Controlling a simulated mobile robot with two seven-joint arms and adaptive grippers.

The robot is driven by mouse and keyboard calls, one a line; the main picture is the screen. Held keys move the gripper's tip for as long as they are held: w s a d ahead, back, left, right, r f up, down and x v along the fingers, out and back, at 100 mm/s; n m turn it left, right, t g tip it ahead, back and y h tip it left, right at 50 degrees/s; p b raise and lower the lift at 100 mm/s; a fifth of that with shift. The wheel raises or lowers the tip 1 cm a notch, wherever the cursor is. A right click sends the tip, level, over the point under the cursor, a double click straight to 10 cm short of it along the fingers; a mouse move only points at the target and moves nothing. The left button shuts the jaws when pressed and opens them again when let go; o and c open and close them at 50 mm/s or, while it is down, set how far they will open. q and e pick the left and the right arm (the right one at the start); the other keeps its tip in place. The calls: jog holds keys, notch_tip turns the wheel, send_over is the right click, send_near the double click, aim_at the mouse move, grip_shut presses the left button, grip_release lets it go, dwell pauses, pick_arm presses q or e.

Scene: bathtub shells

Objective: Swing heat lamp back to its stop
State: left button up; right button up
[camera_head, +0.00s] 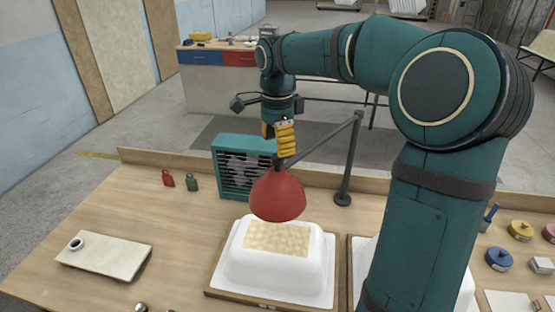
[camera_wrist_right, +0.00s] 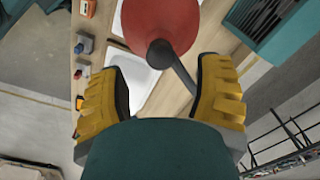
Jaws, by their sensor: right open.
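The heat lamp has a red cone-shaped shade (camera_head: 278,196) that hangs over a white tub shell (camera_head: 318,262) with a beige patch on top. Its dark swing arm (camera_head: 325,138) slopes up to the right to a post (camera_head: 347,170) on the bench. My right gripper (camera_head: 281,146) points down just above the neck of the shade, its yellow fingers open. In the right wrist view the fingers (camera_wrist_right: 162,70) are apart, with the lamp's neck (camera_wrist_right: 160,53) and arm ahead between them. Contact cannot be told. My left gripper is not in view.
A teal fan heater (camera_head: 232,172) stands behind the lamp. Red (camera_head: 168,179) and green (camera_head: 192,182) weights stand at its left. A pale board (camera_head: 104,256) lies at the left, with bare bench around it. Tins (camera_head: 499,259) stand at the right.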

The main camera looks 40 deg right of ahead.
aim_at(278, 158)
jog(key=shift+f, duration=2.3)
grip_shut()
